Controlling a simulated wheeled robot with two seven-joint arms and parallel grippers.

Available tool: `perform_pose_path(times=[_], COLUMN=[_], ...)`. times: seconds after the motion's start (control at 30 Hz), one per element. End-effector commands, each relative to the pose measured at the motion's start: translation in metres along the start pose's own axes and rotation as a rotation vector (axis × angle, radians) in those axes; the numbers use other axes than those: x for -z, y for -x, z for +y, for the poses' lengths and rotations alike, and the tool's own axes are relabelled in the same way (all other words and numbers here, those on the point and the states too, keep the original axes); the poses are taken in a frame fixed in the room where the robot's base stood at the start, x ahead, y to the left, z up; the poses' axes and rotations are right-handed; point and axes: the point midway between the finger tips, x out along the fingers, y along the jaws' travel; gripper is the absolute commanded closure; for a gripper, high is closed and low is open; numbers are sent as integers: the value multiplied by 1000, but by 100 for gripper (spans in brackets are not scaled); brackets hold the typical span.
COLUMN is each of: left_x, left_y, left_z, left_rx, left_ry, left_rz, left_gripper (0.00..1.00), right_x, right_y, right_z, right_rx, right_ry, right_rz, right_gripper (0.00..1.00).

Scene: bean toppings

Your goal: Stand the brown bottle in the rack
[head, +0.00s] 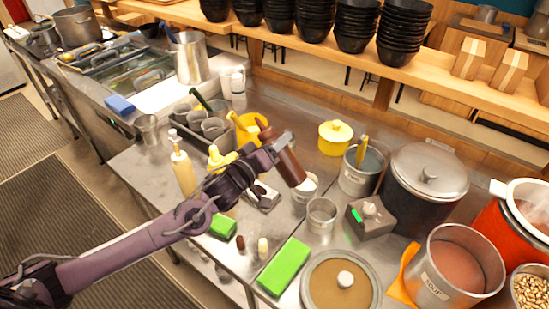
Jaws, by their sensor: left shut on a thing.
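The brown bottle (291,168) is held above the steel counter, tilted, with its narrow end to the upper left and its base to the lower right. My left gripper (277,148) is shut on its body, reaching in from the left. A low metal holder (262,197) lies on the counter below the gripper, partly hidden by my arm; I cannot tell whether it is the rack. A yellow bottle (216,157) is just behind the wrist, partly covered. My right gripper is not in view.
A grey caddy with cups (213,128) and a yellow container (252,130) stand behind the gripper. Metal tins (321,213), a yellow lidded pot (335,136) and a large dark pot (425,185) crowd the right. Green blocks (285,267) lie in front.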

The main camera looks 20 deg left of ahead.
Motion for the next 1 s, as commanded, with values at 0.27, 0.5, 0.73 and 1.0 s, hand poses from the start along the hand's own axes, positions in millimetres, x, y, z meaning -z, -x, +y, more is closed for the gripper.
perform_pose_path(times=[0.27, 0.5, 0.73, 1.0], left_x=[1, 1, 2, 0], left_y=[0, 0, 0, 0], left_z=[1, 1, 2, 2], left_rx=[-2, -2, -2, -2], left_ry=[-425, -671, -741, -739], left_rz=[8, 11, 11, 11], left_gripper=[56, 56, 56, 56], right_x=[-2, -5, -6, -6], right_y=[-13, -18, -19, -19], right_z=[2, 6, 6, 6], right_rx=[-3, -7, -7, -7], right_ry=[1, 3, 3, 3], right_rz=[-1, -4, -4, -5], right_gripper=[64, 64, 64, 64])
